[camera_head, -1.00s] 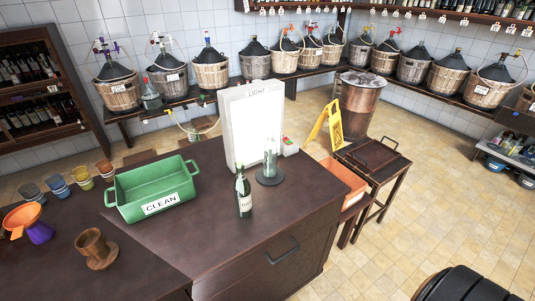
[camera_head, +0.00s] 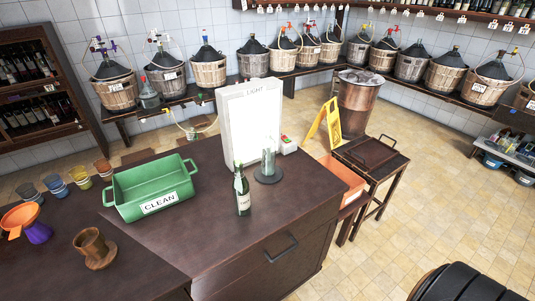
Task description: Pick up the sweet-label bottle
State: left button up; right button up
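A dark green bottle (camera_head: 242,192) with a pale label stands upright on the dark brown counter (camera_head: 180,228), in front of the white light panel. The writing on its label is too small to read. A clear glass bottle (camera_head: 268,163) stands behind it to the right, on a round dark base. Neither of my grippers is in view.
A green tub marked CLEAN (camera_head: 152,188) stands left of the bottle. A white box marked LIGHT (camera_head: 250,122) stands behind. A wooden cup (camera_head: 95,248), an orange funnel (camera_head: 20,218) and several small cups are at the left. Counter around the bottle's front is clear.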

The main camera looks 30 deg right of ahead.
aim_at(269, 147)
jog(key=l+z, duration=0.45)
jog(key=i+l+z, duration=0.1)
jog(key=z, duration=0.35)
jog(key=i+l+z, duration=0.1)
jog(key=l+z, duration=0.35)
